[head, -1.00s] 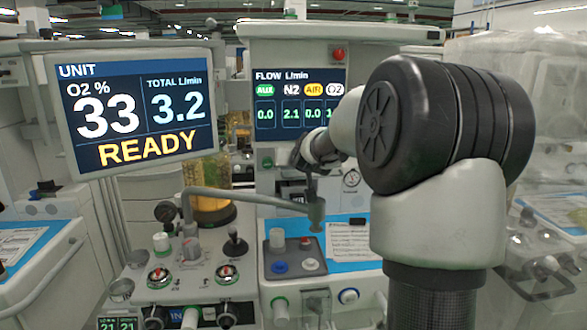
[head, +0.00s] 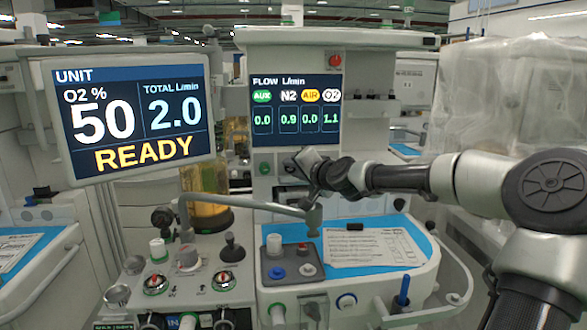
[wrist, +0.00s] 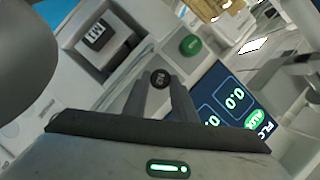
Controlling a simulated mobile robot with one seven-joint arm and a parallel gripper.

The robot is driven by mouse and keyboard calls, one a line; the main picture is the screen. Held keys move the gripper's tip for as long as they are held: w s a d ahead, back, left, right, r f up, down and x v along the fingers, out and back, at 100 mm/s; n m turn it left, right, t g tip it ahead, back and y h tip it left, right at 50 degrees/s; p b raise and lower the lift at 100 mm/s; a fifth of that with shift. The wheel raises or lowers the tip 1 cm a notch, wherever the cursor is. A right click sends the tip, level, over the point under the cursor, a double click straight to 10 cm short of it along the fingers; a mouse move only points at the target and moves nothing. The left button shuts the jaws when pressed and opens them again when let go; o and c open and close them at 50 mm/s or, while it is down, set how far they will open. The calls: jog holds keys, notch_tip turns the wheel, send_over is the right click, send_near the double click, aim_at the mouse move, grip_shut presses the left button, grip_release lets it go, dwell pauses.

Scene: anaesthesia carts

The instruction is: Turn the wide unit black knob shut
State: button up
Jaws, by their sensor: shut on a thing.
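The black knob (wrist: 160,79) is a small round cap with pale lettering on the pale panel. In the wrist view it sits between the two fingertips of my gripper (wrist: 161,92), which is shut on it. In the head view my gripper (head: 293,168) reaches in from the right to the panel just below the flow display (head: 296,108) and largely covers the knob. The display reads AUX 0.0, N2 0.9, AIR 0.0 and O2 1.1. The unit screen (head: 133,118) reads O2 50 %, total 2.0 L/min, READY.
A green knob (wrist: 191,45) sits beside the black one and also shows in the head view (head: 265,168). A grey jointed arm (head: 240,203) crosses below my gripper. A blue-topped worktop (head: 418,234) with a paper sheet lies underneath. Plastic-covered equipment (head: 505,90) stands at right.

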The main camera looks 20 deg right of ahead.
jog(key=shift+d+f+m+t+y, duration=0.1)
jog(key=shift+m+t+y, duration=0.35)
jog(key=shift+m, duration=0.95)
jog(key=shift+t, duration=0.25)
jog(key=o, duration=1)
jog(key=shift+o, duration=0.2)
jog(key=s+d+r+p, duration=0.1)
jog(key=s+p, duration=0.2)
jog(key=s, duration=1.4)
jog(key=shift+d+r+p, duration=0.25)
jog(key=shift+r+p, duration=0.05)
jog(key=shift+r, duration=0.1)
